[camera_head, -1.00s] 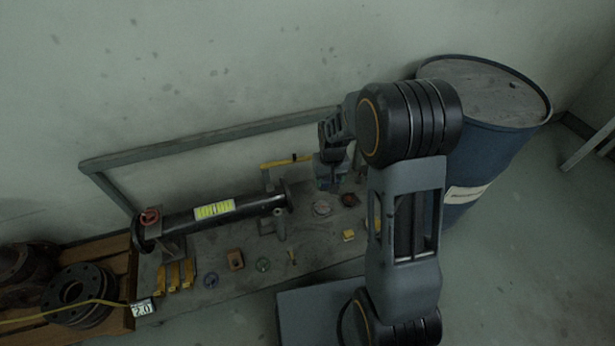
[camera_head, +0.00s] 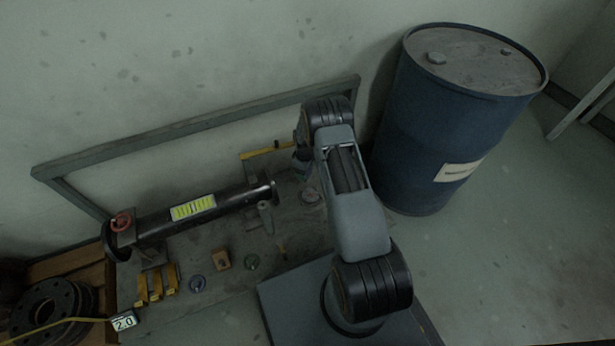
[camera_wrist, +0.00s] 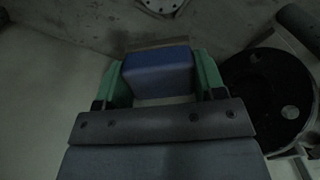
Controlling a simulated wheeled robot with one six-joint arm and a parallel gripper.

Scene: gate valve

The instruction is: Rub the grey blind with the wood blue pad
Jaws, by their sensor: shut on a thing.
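My gripper (camera_wrist: 162,78) is shut on the wood blue pad (camera_wrist: 158,76) in the wrist view. One green finger lies along each side of the pad, and a thin brown wood edge shows at its far side. A round grey disc with bolt holes (camera_wrist: 162,4), which looks like the grey blind, is cut off by the top edge of that view. It is apart from the pad. In the head view a small grey disc (camera_head: 311,196) lies on the bench beside my arm and may be the same blind. My gripper and the pad are mostly hidden behind my arm there.
A black pipe with a yellow label (camera_head: 193,208) lies along the bench (camera_head: 225,293). A dark flange (camera_wrist: 268,98) is close to the gripper's right in the wrist view. Small yellow, brown and round parts lie at the bench front. A blue drum (camera_head: 425,130) stands right.

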